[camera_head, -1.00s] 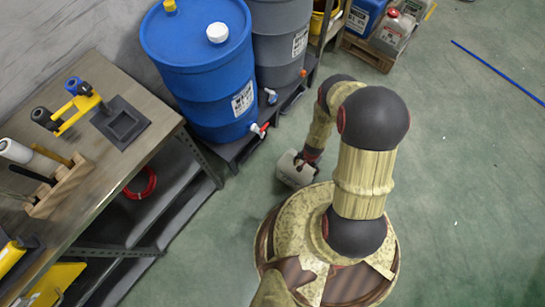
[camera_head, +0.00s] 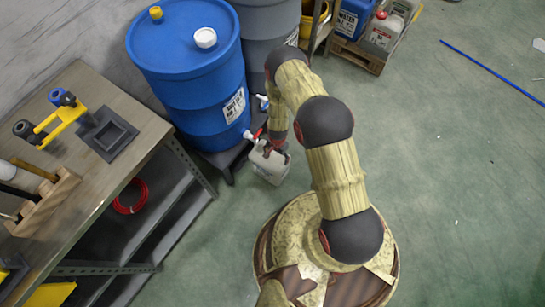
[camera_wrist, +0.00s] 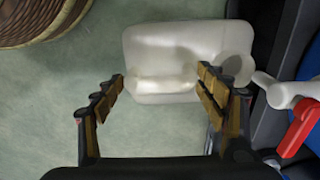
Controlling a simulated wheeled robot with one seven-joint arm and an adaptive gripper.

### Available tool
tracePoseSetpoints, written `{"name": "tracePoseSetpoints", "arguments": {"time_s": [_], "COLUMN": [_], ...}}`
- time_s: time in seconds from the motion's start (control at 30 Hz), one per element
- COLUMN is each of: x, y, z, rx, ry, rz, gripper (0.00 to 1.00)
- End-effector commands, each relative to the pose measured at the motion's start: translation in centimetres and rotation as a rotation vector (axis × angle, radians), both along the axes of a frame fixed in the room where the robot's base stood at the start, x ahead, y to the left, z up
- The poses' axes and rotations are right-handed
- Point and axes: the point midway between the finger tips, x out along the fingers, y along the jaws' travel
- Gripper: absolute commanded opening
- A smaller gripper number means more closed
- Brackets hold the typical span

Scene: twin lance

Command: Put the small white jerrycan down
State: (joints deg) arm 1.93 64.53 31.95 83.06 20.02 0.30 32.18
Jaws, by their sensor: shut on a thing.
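The small white jerrycan (camera_head: 268,167) hangs from my gripper (camera_head: 275,149), close beside the blue drum's tap in the head view. In the wrist view the jerrycan (camera_wrist: 180,45) lies between and beyond the two fingers of my gripper (camera_wrist: 163,92), which are shut on its handle part. Its round neck (camera_wrist: 237,68) is at the right, near the white spout of the tap (camera_wrist: 285,90) with a red lever. Whether its base touches the floor cannot be told.
The blue drum (camera_head: 190,75) and a grey drum (camera_head: 265,30) stand on a dark low stand (camera_head: 226,158). A workbench (camera_head: 100,165) is at the left. Another jerrycan (camera_head: 384,33) sits on a pallet at the back.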

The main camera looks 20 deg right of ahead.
Motion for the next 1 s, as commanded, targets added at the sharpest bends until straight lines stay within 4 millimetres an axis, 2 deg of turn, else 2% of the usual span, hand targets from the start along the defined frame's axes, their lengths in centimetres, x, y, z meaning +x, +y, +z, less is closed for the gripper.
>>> {"name": "tracePoseSetpoints", "arguments": {"time_s": [0.2,0.57,0.8,1.0], "x": [1.4,2.1,2.1,2.1], "y": [0.9,1.5,1.5,1.5], "z": [0.0,0.0,-3.5,-3.5], "rx": [0.0,0.0,0.0,0.001], "ry": [0.0,0.0,0.0,-0.001], "rz": [0.001,0.0,0.0,0.0], "gripper": [0.25,0.25,0.25,0.25]}}
